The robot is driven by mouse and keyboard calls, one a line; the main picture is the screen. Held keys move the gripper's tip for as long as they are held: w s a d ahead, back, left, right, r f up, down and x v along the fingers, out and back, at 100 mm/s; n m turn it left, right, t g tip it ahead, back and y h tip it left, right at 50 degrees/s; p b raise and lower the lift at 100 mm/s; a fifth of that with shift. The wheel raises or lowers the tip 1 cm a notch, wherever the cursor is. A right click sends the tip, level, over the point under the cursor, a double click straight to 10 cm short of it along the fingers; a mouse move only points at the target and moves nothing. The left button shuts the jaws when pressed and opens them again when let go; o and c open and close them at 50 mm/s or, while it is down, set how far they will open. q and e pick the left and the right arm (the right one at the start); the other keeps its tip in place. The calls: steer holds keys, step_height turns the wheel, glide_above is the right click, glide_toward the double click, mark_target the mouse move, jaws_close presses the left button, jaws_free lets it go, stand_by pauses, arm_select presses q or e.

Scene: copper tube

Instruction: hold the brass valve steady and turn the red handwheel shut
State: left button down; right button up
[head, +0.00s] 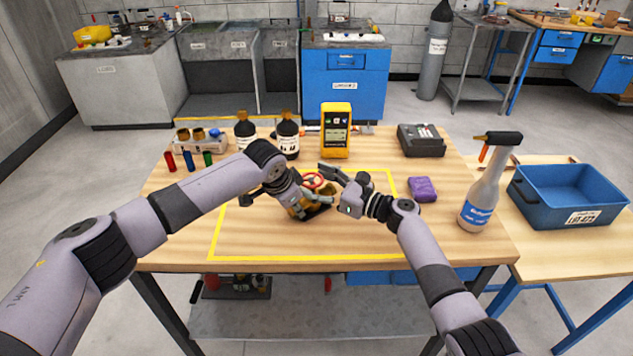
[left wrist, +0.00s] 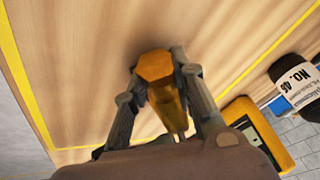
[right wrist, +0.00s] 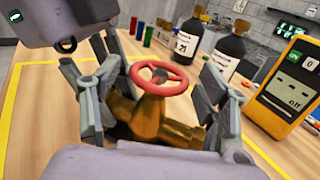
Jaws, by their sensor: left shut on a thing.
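The brass valve (head: 296,211) is on the workbench inside the yellow outline, partly hidden by my left arm in the head view. My left gripper (left wrist: 160,72) is shut on the valve's body, with a finger on each side of its hex end (left wrist: 155,67). The red handwheel (right wrist: 161,78) sits on top of the valve (right wrist: 152,118); it also shows in the head view (head: 315,181). My right gripper (right wrist: 148,82) is open, its fingers apart on either side of the handwheel, with visible gaps.
Behind the valve stand dark bottles (head: 288,138) and a yellow meter (head: 336,130). A blue bin (head: 570,198) is on the side table. The front of the outlined area is clear.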

steer(key=c, duration=1.1)
steer(key=shift+o, duration=0.2)
steer(key=shift+f, duration=0.1)
steer(key=shift+s+a+m+t+h, duration=0.1)
steer(key=shift+m+t+h, duration=0.5)
steer(key=shift+t, duration=0.15)
steer(key=shift+s+a+m+t+h, duration=0.1)
steer(key=shift+m+t+h, duration=0.45)
steer(key=shift+t, duration=0.2)
steer(key=shift+s+a+m+t+h, duration=0.1)
steer(key=shift+m+t+h, duration=1.4)
steer(key=shift+m+h, duration=0.35)
steer(key=shift+h, duration=0.4)
steer(key=o, duration=1.2)
